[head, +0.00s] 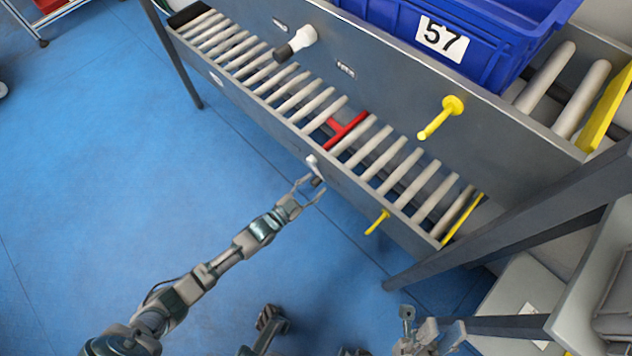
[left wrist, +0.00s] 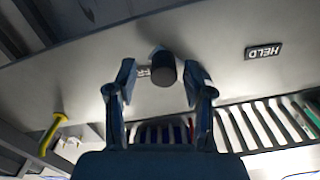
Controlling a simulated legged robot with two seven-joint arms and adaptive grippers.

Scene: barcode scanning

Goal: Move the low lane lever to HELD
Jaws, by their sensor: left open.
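The low lane lever (head: 312,163) sits on the side rail of the lower roller lane, with a pale base and a dark knob. My left gripper (head: 309,190) is open at the lever's knob. In the left wrist view the round black knob (left wrist: 163,70) shows end-on between the two open fingers (left wrist: 160,85), with a gap on both sides. A black HELD plate (left wrist: 263,51) is on the rail to the right of the knob, upside down in that view. Another small plate is partly hidden behind the knob. My right gripper (head: 430,332) shows at the bottom edge; its jaws are unclear.
A red T-shaped piece (head: 347,131) lies among the lower rollers. A smaller yellow handle (head: 377,222) projects from the lower rail. A blue crate (head: 490,45) marked 57 is above.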

